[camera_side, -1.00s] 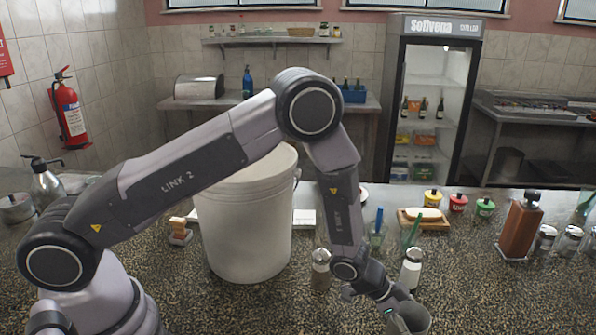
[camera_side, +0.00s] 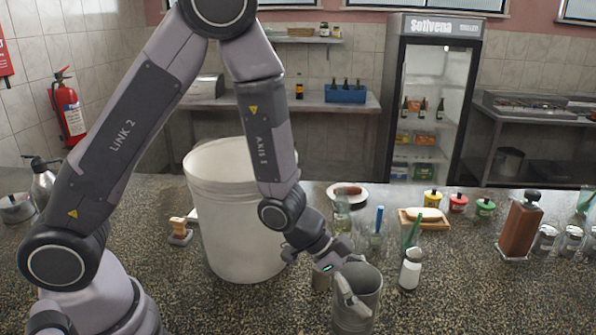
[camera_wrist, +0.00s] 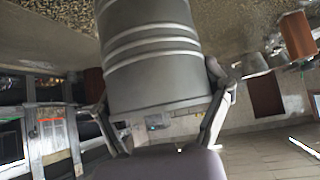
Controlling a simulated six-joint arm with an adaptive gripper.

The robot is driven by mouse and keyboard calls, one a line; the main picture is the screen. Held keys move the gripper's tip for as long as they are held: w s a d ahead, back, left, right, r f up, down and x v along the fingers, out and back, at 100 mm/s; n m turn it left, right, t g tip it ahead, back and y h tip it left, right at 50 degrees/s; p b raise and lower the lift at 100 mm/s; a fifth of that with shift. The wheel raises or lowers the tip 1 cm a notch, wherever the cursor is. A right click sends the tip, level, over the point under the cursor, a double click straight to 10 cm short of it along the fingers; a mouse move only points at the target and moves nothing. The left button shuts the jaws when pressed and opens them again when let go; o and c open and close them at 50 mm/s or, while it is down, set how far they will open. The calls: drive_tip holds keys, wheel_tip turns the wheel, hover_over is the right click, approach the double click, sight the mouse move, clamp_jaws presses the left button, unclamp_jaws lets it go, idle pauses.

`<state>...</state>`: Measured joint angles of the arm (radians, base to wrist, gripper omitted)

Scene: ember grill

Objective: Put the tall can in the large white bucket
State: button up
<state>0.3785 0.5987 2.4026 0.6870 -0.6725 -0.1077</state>
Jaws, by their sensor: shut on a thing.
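The tall can (camera_side: 356,300) is a grey ribbed metal cylinder at the front, right of the bucket. My gripper (camera_side: 352,280) is shut on it near its upper end, with fingers at its sides. In the wrist view the can (camera_wrist: 155,60) fills the upper middle, between the two fingers of my gripper (camera_wrist: 165,110). The can looks close to upright in the side view; whether its base touches the counter I cannot tell. The large white bucket (camera_side: 235,235) stands upright on the counter to the left, its open rim partly behind my arm.
Beside the can stand a white shaker (camera_side: 410,270) and glasses (camera_side: 376,240). A second shaker (camera_side: 320,277) is mostly hidden behind my gripper. A soap dish (camera_side: 424,222) and wooden grinder (camera_side: 521,228) stand further right. A wooden stamp (camera_side: 180,231) lies left of the bucket.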

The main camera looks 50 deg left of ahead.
drive_tip(key=shift+s+a+r, duration=0.55)
drive_tip(key=shift+s+a, duration=0.1)
drive_tip(key=shift+s, duration=0.2)
drive_tip(key=w+a+r+n+t+y, duration=0.2)
drive_tip(key=w+a+r+n+y, duration=0.5)
drive_tip(key=a, duration=0.4)
drive_tip(key=w+a+r+n+t+y, duration=0.1)
drive_tip(key=w+a+r+n+y, duration=0.35)
drive_tip(key=w+a+n, duration=0.55)
drive_tip(key=a+r+n+g+y, duration=0.2)
drive_tip(key=a+r+n+g, duration=0.15)
drive_tip(key=a, duration=0.45)
drive_tip(key=a+r+n+g+y, duration=0.2)
drive_tip(key=a+r+n, duration=0.25)
drive_tip(key=a, duration=0.25)
drive_tip(key=s+a+f+n+g, duration=0.35)
drive_tip(key=s+a+n, duration=0.25)
drive_tip(key=s+a, duration=0.65)
drive_tip(key=shift+n+g+y, duration=0.3)
drive_tip(key=shift+g+y, duration=0.05)
drive_tip(key=shift+g, duration=0.05)
drive_tip(key=f, duration=0.9)
drive_tip(key=s+f, duration=0.1)
drive_tip(key=f, duration=0.8)
drive_tip(key=s+d+f, duration=0.1)
drive_tip(key=f, duration=0.8)
drive_tip(key=shift+f, duration=0.4)
